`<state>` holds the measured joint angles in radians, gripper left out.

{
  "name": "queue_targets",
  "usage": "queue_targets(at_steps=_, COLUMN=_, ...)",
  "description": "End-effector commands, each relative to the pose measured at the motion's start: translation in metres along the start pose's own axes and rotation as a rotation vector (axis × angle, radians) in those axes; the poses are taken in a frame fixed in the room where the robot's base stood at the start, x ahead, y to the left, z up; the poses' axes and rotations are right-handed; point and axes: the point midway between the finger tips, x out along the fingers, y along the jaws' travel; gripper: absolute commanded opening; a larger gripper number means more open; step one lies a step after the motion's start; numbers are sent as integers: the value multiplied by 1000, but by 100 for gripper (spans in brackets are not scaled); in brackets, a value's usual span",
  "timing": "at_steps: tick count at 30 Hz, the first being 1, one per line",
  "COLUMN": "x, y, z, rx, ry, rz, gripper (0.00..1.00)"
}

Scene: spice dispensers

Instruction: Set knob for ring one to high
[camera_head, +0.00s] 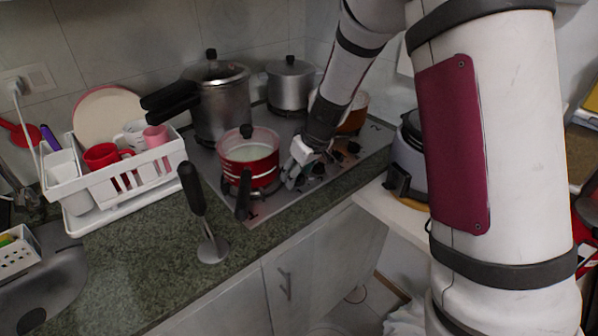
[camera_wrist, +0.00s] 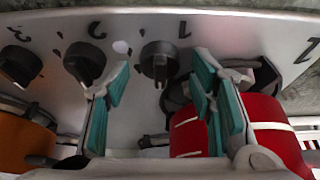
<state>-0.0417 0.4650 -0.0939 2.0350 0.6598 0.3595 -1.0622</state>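The stove panel (camera_wrist: 135,30) shows upside down in the wrist view, with several black knobs and printed numbers. The knob beside the printed "1" (camera_wrist: 160,62) is dark, with a raised grip bar. My gripper (camera_wrist: 160,82) is open, its teal-padded fingers on either side of this knob in the picture; I cannot tell if they touch it. Another knob (camera_wrist: 84,62) is just left of the left finger, and a further one (camera_wrist: 20,65) is at the far left. In the head view my gripper (camera_head: 297,168) is at the stove's front, beside the red pot; the knob there is hidden.
The red pot (camera_head: 250,166) with its black handle is close left of my gripper. A pressure cooker (camera_head: 220,105), a steel pot (camera_head: 290,88) and an orange pot (camera_head: 354,118) stand behind.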

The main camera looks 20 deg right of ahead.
Motion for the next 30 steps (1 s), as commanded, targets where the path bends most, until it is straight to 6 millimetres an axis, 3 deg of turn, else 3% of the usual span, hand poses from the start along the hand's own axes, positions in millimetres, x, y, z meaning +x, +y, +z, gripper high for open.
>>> queue_targets(at_steps=1, x=0, y=0, z=0, rx=0, ry=0, rz=0, gripper=37)
queue_targets(at_steps=5, x=0, y=0, z=0, rx=0, ry=0, rz=0, gripper=7)
queue_targets(at_steps=6, x=0, y=0, z=0, rx=0, ry=0, rz=0, gripper=4)
queue_targets(at_steps=28, x=0, y=0, z=0, rx=117, ry=1, rz=49, gripper=4)
queue_targets(at_steps=29, x=0, y=0, z=0, rx=116, ry=1, rz=49, gripper=38)
queue_targets(at_steps=30, x=0, y=0, z=0, rx=116, ry=1, rz=49, gripper=47)
